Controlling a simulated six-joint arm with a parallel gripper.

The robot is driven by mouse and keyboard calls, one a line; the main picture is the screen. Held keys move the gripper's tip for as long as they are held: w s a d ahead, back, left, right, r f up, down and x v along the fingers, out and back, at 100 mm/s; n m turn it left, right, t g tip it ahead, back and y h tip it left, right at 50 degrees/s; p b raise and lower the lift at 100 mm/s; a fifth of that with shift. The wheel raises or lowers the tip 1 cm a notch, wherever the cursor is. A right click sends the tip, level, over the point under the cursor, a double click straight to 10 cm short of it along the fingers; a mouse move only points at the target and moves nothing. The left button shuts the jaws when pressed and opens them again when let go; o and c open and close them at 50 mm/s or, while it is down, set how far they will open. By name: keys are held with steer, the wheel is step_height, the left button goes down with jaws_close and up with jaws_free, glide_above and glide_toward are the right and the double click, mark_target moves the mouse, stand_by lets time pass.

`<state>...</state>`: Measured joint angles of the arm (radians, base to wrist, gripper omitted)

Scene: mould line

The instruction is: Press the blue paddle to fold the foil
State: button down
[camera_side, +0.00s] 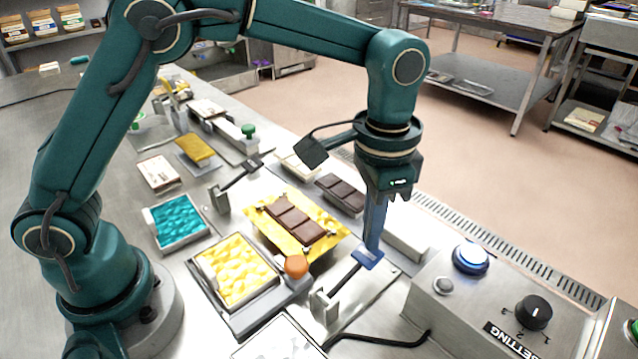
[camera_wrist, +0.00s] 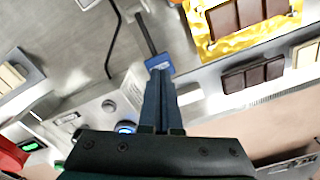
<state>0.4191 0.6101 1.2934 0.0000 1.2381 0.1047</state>
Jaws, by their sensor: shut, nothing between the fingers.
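The blue paddle (camera_side: 368,260) sits at the end of a dark lever arm on a metal bracket, at the right of the foil in the side view. It also shows in the wrist view (camera_wrist: 158,63). The gold foil (camera_side: 262,228) lies spread out flat with a brown chocolate bar (camera_side: 297,221) on it; its edges stick out around the bar. My gripper (camera_side: 371,246) is shut and empty, pointing down, with its fingertips right at the paddle. I cannot tell whether they touch it. In the wrist view the fingertips (camera_wrist: 160,76) overlap the paddle's lower edge.
An orange knob (camera_side: 296,266) stands in front of the foil, beside a tray of yellow foil (camera_side: 236,272). A control box with a lit blue button (camera_side: 471,257) and a dial (camera_side: 533,312) stands at the right. A second chocolate bar (camera_side: 341,192) lies behind.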

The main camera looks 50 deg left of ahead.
mark_target(367, 255)
steer(key=shift+f, duration=0.1)
stand_by(0.3)
steer(key=shift+f, duration=2.9)
steer(key=shift+r, duration=5.05)
steer(key=s+a+r+n+t, duration=0.3)
steer(key=s+a+r, duration=0.2)
steer(key=a+r, duration=0.4)
steer(key=s+a+f+n+t, duration=0.2)
steer(key=s+a+f+n, duration=0.1)
steer(key=s+f, duration=0.3)
steer(key=s+a, duration=0.1)
steer(key=s, duration=0.1)
steer(key=shift+s+a+f+t, duration=0.25)
steer(key=shift+s+f+t, duration=0.05)
steer(key=shift+f, duration=0.05)
